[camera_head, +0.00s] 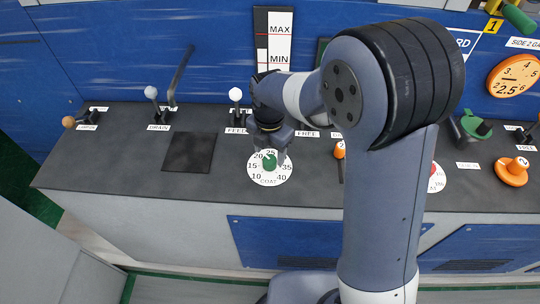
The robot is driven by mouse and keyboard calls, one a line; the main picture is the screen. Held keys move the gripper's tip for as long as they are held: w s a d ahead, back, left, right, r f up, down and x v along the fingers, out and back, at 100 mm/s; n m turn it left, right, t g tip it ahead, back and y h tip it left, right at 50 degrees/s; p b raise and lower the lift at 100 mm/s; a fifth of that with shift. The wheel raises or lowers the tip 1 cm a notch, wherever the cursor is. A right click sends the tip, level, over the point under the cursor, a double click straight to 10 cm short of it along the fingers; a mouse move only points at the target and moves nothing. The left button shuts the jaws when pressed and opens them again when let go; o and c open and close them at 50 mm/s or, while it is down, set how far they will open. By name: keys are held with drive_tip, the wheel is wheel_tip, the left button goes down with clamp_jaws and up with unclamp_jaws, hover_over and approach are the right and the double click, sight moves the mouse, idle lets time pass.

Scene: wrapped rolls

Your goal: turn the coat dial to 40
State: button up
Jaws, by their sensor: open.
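The coat dial (270,167) is a white disc with black numbers from 10 to 40 and a green knob (269,161) at its middle, on the dark bench top. A label reading COAT is at its front edge. The number 40 is at the lower right of the disc, and 25 is at the top. I cannot make out a clear pointer mark on the knob. My gripper (269,151) points down over the dial, with its dark fingers open close above or around the knob. Whether the fingers touch the knob is hidden.
Levers labelled DRAIN (152,94) and FEED (236,96) stand behind and left of the dial. A dark square plate (189,152) lies left. An orange knob (339,150) and another dial (437,179) are right, partly behind my arm. The bench front edge is close below the dial.

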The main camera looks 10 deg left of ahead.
sight(270, 159)
drive_tip(key=shift+f, duration=1.65)
drive_tip(key=c, duration=1)
